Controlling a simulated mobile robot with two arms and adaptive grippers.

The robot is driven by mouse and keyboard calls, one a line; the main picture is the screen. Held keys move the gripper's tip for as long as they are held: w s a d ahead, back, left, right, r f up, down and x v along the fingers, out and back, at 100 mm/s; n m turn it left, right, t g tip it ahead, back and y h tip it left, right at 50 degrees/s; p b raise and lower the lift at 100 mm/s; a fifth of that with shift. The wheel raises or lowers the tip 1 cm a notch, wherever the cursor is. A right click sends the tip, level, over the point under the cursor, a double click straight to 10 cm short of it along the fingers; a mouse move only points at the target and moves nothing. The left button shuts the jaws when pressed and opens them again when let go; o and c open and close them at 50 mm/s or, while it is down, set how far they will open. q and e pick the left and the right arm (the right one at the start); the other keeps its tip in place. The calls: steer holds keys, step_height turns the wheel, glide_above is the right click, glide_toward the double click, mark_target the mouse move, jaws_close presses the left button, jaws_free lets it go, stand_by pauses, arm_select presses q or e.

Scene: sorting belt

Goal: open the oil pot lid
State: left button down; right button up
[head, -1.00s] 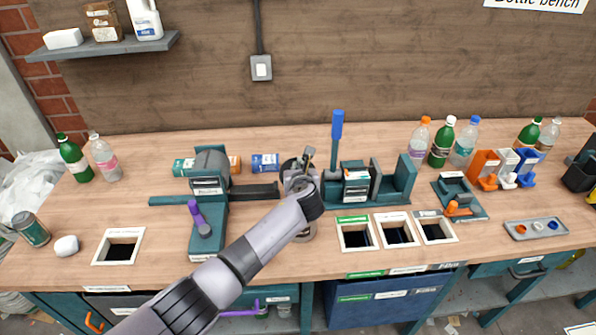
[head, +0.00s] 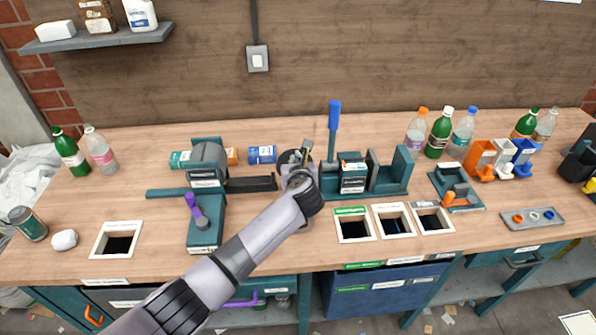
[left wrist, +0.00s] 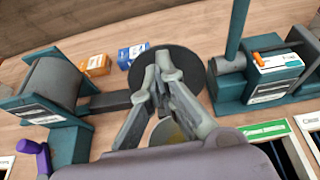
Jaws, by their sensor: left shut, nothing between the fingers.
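The oil pot stands mid-bench, mostly hidden behind my left arm in the head view. In the left wrist view its round mouth (left wrist: 168,133) shows a yellowish inside, partly covered by my fingers. A dark round disc, which looks like the raised lid (left wrist: 140,70), stands just beyond the mouth; its dark edge also shows in the head view (head: 286,157). My left gripper (head: 307,147) is shut and empty over the pot. In the left wrist view its fingertips (left wrist: 163,62) overlap the disc; I cannot tell whether they touch it. My right gripper is out of view.
A teal roller stand (head: 207,165) is left of the pot and a teal press with a blue-handled lever (head: 334,130) is right. Framed bench openings (head: 352,211) lie in front right. Small boxes (head: 262,155) lie behind.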

arm_select(q)
steer(key=v, duration=1)
steer(key=s+a+f+n+g, duration=0.6)
steer(key=s+a+f+n, duration=0.55)
steer(key=s+n, duration=0.35)
steer(key=s+a+f+n+g, duration=0.2)
steer(key=s+a+n, duration=0.5)
steer(key=s+n, duration=0.3)
steer(key=s+a+f+n+g, duration=0.1)
steer(key=s+a+n+g, duration=0.1)
steer(key=s+a+n, duration=0.8)
step_height(320, 180, down, 29)
steer(key=s+d+m+g+b, duration=0.1)
steer(key=s+d+g+b, duration=0.1)
steer(key=s+b, duration=0.1)
steer(key=s+a+f+b, duration=0.2)
steer(key=s+f, duration=1.4)
steer(key=f, duration=0.3)
steer(key=shift+s+a+g, duration=0.35)
steer(key=shift+s+g, duration=0.05)
